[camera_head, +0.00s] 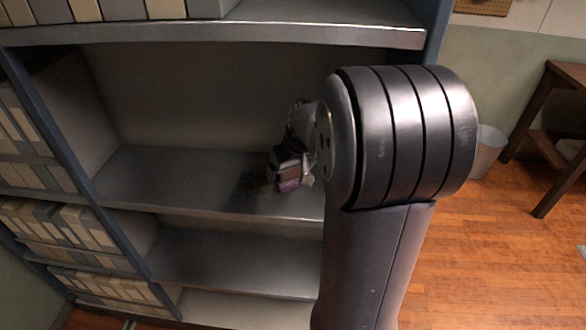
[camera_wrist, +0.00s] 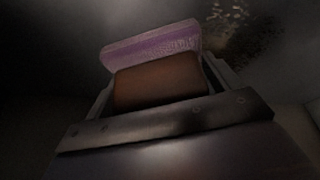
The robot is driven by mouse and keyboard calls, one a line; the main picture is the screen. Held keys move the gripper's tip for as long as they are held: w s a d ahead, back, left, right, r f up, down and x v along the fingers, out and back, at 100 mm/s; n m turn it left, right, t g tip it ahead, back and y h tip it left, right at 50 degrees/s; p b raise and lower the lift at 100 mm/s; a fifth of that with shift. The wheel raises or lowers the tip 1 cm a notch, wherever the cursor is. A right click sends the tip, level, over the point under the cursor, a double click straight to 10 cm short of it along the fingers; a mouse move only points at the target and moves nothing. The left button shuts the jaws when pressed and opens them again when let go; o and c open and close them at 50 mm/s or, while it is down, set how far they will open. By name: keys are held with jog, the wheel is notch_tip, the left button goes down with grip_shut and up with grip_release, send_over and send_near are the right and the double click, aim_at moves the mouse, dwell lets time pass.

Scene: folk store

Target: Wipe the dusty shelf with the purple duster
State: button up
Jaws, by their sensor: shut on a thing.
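The purple duster (camera_head: 289,185) is held in my gripper (camera_head: 287,171), inside the middle bay of the shelf unit. In the wrist view the duster (camera_wrist: 155,45) shows its purple pad beyond a brown block (camera_wrist: 160,80) between the jaws of my gripper (camera_wrist: 160,85). My gripper is shut on it. A dark dusty patch (camera_head: 255,184) lies on the dusty shelf (camera_head: 160,182), just left of the duster. The dust (camera_wrist: 240,30) also shows at the upper right in the wrist view. Whether the duster touches the shelf is unclear. My arm hides the shelf's right end.
An upper shelf (camera_head: 300,35) overhangs the bay, and a blue upright (camera_head: 60,130) bounds it on the left. Boxes or binders (camera_head: 85,228) fill the left column. A lower shelf (camera_head: 230,262) is empty. A bin (camera_head: 488,150) and wooden table (camera_head: 535,130) stand at right.

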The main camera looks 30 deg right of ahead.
aim_at(264, 174)
jog(key=shift+w+a+r, duration=0.1)
jog(key=shift+w+a, duration=0.3)
jog(key=shift+a, duration=0.2)
jog(key=shift+w+a, duration=0.4)
jog(key=shift+a, duration=0.2)
jog(key=shift+w+a+f+p, duration=0.1)
jog(key=shift+w+a+p, duration=0.15)
jog(key=shift+w+a, duration=1)
jog(key=shift+w+a+f+p, duration=0.1)
jog(key=shift+w+a+p, duration=0.15)
jog(key=shift+w+a, duration=0.95)
jog(key=shift+w+a+p, duration=0.25)
jog(key=shift+w+a, duration=0.25)
jog(key=shift+a, duration=1.45)
jog(key=shift+s+d+r, duration=0.1)
jog(key=shift+s+d, duration=0.4)
jog(key=shift+d, duration=0.25)
jog(key=shift+s+d+r, duration=0.1)
jog(key=shift+s+d, duration=0.4)
jog(key=shift+d, duration=0.25)
jog(key=shift+s+d+f+b, duration=0.1)
jog(key=shift+s+d+b, duration=0.2)
jog(key=shift+s+d, duration=0.35)
jog(key=shift+s+d+f+b, duration=0.1)
jog(key=shift+s+d+b, duration=0.25)
jog(key=shift+d, duration=0.45)
